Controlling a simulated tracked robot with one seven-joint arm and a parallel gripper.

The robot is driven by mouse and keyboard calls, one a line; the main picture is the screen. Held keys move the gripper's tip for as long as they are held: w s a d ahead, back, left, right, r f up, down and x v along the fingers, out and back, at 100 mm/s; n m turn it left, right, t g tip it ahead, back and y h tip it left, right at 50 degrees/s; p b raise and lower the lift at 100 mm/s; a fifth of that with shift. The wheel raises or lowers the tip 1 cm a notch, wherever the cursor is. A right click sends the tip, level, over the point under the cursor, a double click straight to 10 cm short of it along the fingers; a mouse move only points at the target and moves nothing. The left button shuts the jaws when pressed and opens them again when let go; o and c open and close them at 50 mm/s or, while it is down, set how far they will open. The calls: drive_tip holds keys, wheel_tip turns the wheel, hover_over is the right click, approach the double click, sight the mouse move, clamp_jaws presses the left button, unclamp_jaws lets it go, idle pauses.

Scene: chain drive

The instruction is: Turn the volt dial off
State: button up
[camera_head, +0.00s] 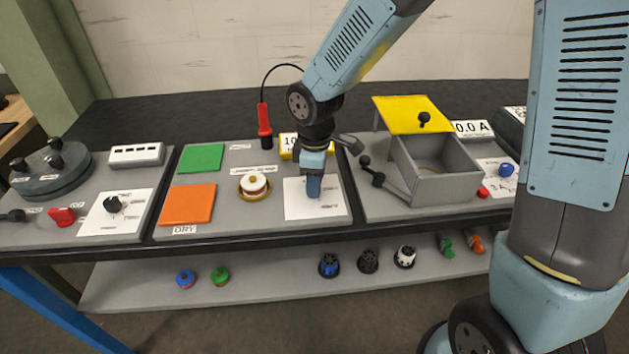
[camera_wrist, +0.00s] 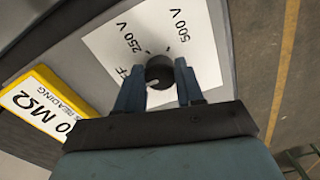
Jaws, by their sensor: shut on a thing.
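The volt dial (camera_wrist: 159,67) is a round black knob on a white plate (camera_wrist: 203,46) printed with "250 V", "500 V" and a partly covered "OFF". A light mark shows on the knob's lower left edge, on the side toward "OFF"; I cannot tell the exact setting. My gripper (camera_wrist: 158,82) is shut on the dial, with one blue finger on each side of it. In the head view my gripper (camera_head: 313,188) points down at the white plate (camera_head: 297,208) and hides the dial.
A yellow display (camera_wrist: 42,103) reading "10 MΩ" stands beside the plate. A grey box (camera_head: 440,185) with a yellow lid (camera_head: 405,113) stands to the right.

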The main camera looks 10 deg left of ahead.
drive_tip(key=o, duration=1)
drive_tip(key=shift+o, duration=0.2)
wheel_tip(320, 180, up, 14)
drive_tip(key=shift+f, duration=0.1)
drive_tip(key=s+d+r+m+t, duration=0.2)
drive_tip(key=d+m, duration=0.4)
drive_tip(key=d, duration=0.4)
drive_tip(key=s+d+r+m+t, duration=0.1)
drive_tip(key=s+d+r+m, duration=0.4)
drive_tip(key=d, duration=0.5)
drive_tip(key=s+d+r+m+t, duration=0.2)
drive_tip(key=s+d+r+m, duration=0.2)
drive_tip(key=d, duration=0.6)
drive_tip(key=m, duration=0.2)
drive_tip(key=shift+m+t, duration=0.3)
drive_tip(key=shift+m, duration=0.1)
